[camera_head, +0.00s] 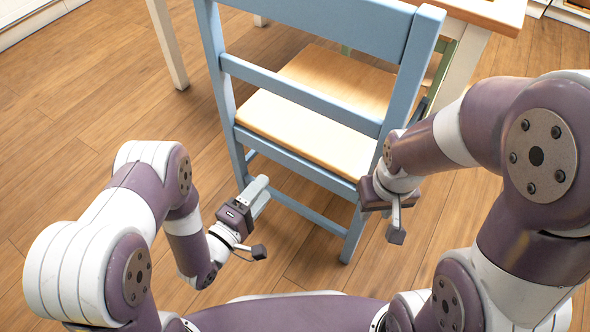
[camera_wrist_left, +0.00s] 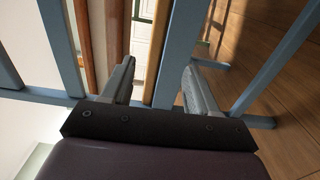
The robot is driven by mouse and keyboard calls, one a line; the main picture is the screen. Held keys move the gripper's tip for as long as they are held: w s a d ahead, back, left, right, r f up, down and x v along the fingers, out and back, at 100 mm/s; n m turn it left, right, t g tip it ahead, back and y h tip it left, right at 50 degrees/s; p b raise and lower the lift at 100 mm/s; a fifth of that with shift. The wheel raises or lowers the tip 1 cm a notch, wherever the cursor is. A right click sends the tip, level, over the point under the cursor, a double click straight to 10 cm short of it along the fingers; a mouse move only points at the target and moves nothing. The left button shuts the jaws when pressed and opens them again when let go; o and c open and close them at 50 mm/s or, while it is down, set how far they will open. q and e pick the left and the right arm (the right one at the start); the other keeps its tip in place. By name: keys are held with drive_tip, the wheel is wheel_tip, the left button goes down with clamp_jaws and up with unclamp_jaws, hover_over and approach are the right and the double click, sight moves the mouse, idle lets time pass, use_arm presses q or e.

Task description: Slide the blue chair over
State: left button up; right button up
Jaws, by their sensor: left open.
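The blue chair (camera_head: 300,95) stands with its back toward me in the head view, its light wooden seat (camera_head: 320,110) beyond the backrest. My left gripper (camera_head: 261,190) is open and empty beside the chair's rear left leg, low behind the seat. In the left wrist view its two fingers (camera_wrist_left: 160,85) are spread, with blue chair bars (camera_wrist_left: 62,50) around them; I cannot tell whether they touch. My right gripper (camera_head: 374,193) is at the rear right leg, just below seat height; its fingers are hidden, so its grip is unclear.
A table (camera_head: 490,12) with a wooden top and white legs stands beyond the chair. A green chair part (camera_head: 440,70) shows at the right of the blue chair. The wooden floor (camera_head: 90,110) on the left is mostly clear.

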sight(295, 151)
use_arm(q)
drive_tip(key=b+x, duration=0.3)
drive_tip(key=x, duration=1.1)
drive_tip(key=shift+w+d, duration=0.25)
drive_tip(key=shift+w+d+r+b, duration=0.15)
drive_tip(key=shift+w+d+b, duration=0.2)
drive_tip(key=shift+w, duration=0.1)
clamp_jaws()
